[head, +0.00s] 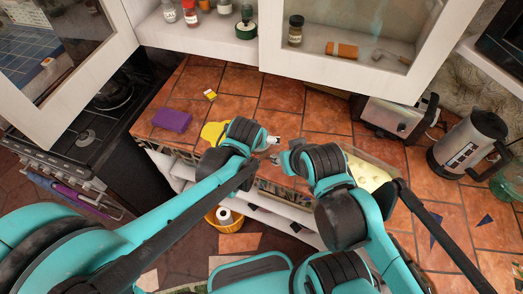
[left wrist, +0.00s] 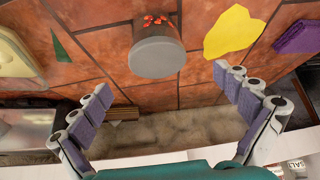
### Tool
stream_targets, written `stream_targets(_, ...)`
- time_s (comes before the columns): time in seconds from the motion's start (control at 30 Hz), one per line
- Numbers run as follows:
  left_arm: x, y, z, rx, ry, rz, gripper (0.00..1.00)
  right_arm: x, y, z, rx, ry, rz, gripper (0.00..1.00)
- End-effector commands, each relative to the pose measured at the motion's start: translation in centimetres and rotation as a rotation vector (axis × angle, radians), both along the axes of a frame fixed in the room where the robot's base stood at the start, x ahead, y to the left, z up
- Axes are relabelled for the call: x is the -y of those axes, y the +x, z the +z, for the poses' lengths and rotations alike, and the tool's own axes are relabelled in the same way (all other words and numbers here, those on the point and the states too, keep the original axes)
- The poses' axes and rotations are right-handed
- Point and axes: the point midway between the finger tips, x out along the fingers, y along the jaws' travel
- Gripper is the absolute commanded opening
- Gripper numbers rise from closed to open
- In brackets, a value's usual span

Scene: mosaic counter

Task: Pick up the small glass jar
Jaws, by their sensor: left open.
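In the left wrist view a short round jar (left wrist: 158,57) with a flat grey top stands on the tiled counter, with red bits showing at its far side; I take it for the small glass jar. My left gripper (left wrist: 162,80) is open, its two fingers spread wide on either side of the jar's picture position, apart from it. In the head view my left gripper (head: 268,141) is over the counter right of the yellow cloth, and I cannot make out the jar there. My right gripper (head: 284,158) is close beside it; its fingers are too hidden to read.
A toaster (head: 394,115) and kettle (head: 468,140) stand right. Open cabinets above hold a dark-lidded jar (head: 295,32) and a green-lidded jar (head: 246,28). Bare tiles lie behind the grippers.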

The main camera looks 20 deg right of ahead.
Motion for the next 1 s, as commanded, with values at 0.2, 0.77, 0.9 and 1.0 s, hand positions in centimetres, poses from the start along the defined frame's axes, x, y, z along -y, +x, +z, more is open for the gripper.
stream_targets(0.2, 1.1, 0.9, -2.0, -0.001, 0.001, -0.006, 1.00, 0.0, 0.0, -0.6, 0.000, 0.000, 0.000, 0.40)
stream_targets(0.77, 2.4, 3.7, -7.0, 0.000, 0.000, -0.006, 1.00, 0.0, 0.0, -2.4, 0.000, 0.000, 0.000, 0.40)
stream_targets(0.9, 2.4, 3.6, -7.0, 0.000, 0.000, -0.006, 1.00, 0.0, 0.0, -2.4, 0.000, 0.000, 0.000, 0.40)
stream_targets(1.0, 2.4, 3.6, -7.0, 0.000, 0.000, -0.006, 0.76, 0.0, 0.0, -2.4, 0.000, 0.000, 0.000, 0.40)
